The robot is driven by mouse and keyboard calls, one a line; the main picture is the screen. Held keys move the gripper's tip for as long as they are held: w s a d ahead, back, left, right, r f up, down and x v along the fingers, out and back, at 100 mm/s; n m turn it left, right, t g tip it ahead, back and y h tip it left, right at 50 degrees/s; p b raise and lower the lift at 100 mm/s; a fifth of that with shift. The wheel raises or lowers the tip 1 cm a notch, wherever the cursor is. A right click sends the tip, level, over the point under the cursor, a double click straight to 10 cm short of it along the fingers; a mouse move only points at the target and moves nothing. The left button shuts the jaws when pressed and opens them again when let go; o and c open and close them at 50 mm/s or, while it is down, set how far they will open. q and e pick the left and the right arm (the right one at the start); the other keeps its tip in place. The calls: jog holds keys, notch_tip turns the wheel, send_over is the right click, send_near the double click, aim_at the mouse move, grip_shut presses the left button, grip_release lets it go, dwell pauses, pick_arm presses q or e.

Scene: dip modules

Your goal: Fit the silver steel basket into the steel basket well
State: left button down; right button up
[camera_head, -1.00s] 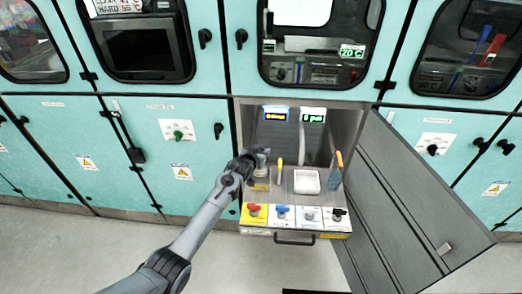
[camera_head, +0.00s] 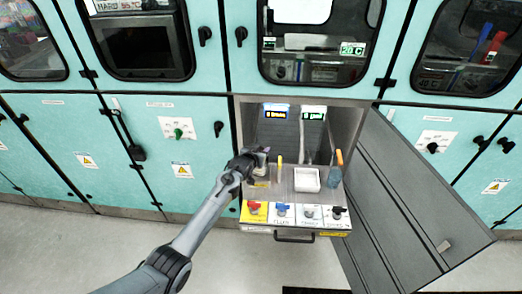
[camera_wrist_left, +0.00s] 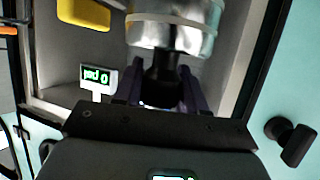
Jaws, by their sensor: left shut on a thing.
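The silver steel basket (camera_wrist_left: 178,32) is a shiny round metal body with a pale band, at the top of the left wrist view. My left gripper (camera_wrist_left: 160,92) is shut on its black handle (camera_wrist_left: 163,72), with a dark finger on each side. In the head view my left gripper (camera_head: 254,161) is over the left end of the pulled-out drawer, and only a small part of the basket (camera_head: 264,151) shows beside it. The steel basket well cannot be made out clearly; the gripper and basket cover that part of the drawer top. My right gripper is not in view.
The drawer top (camera_head: 286,199) carries a white tray (camera_head: 306,179), a yellow-handled tool (camera_head: 280,172) and an orange-handled tool (camera_head: 340,158). Coloured knobs line its front. An open grey door (camera_head: 412,195) stands at the right. Two small displays (camera_head: 276,111) are behind.

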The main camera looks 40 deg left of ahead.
aim_at(259, 172)
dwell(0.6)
pick_arm(q)
jog(key=shift+p, duration=0.5)
dwell(0.6)
dwell(0.5)
jog(key=shift+f+b, duration=1.95)
jog(key=shift+f, duration=0.8)
jog(key=c, duration=0.6)
grip_release()
jog(key=shift+o, duration=0.2)
jog(key=shift+f, duration=0.1)
